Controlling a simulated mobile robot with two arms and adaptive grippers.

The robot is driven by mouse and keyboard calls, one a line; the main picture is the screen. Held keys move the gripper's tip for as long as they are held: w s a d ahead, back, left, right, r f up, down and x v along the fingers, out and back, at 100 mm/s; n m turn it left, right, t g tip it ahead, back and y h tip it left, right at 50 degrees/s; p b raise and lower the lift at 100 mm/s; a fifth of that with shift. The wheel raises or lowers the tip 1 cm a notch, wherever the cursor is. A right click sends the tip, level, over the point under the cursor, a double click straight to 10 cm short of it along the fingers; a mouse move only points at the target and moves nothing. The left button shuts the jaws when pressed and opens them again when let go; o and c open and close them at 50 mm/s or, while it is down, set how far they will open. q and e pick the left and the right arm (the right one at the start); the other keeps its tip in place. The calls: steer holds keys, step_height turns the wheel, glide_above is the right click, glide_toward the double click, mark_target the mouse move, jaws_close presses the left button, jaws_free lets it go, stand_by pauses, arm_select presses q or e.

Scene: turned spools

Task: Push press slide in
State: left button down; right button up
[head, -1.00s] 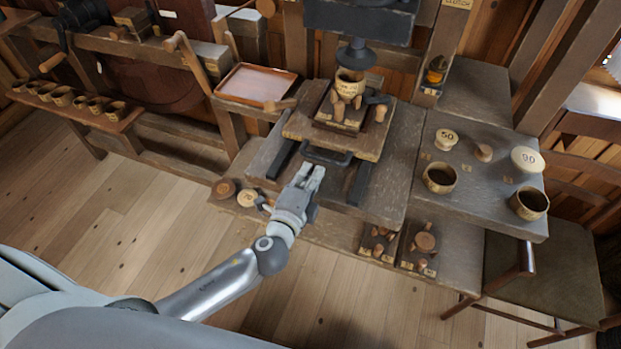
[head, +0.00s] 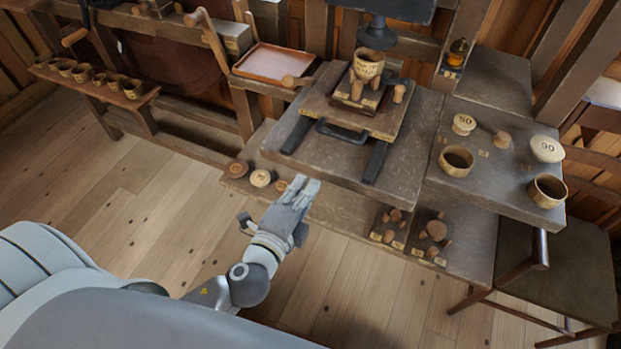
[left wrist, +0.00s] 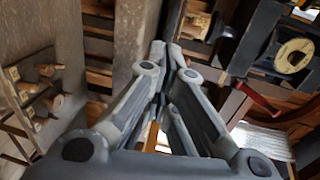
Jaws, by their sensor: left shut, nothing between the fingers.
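The press slide is a wooden plate (head: 335,112) on two dark rails (head: 374,163). A black handle (head: 342,131) is on its front edge. A wooden cup (head: 368,63) sits upright on the block on the slide, beneath the dark press head (head: 376,36). The front stretches of the rails are bare. My left gripper (head: 304,184) is shut and empty, in front of and below the handle, apart from it. Its closed fingers fill the middle of the left wrist view (left wrist: 165,55). My right gripper is not in view.
Several round pieces lie on the low ledge near my gripper, among them a pale disc (head: 260,178). Pegged blocks (head: 433,236) stand on the ledge to the right. Cups (head: 456,160) and lids stand on the right bench. A tray (head: 274,64) is at left. The floor is clear.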

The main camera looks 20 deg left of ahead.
arm_select(q)
steer(key=p, duration=0.1)
glide_toward(339, 138)
steer(key=shift+g, duration=0.4)
steer(key=x, duration=0.7)
steer(key=shift+w+r, duration=0.2)
steer(key=shift+r, duration=0.1)
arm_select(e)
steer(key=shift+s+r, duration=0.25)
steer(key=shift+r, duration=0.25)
arm_select(q)
steer(key=x, duration=0.4)
steer(key=shift+r, duration=0.4)
steer(key=shift+a+r, duration=0.1)
steer(key=shift+r, duration=0.05)
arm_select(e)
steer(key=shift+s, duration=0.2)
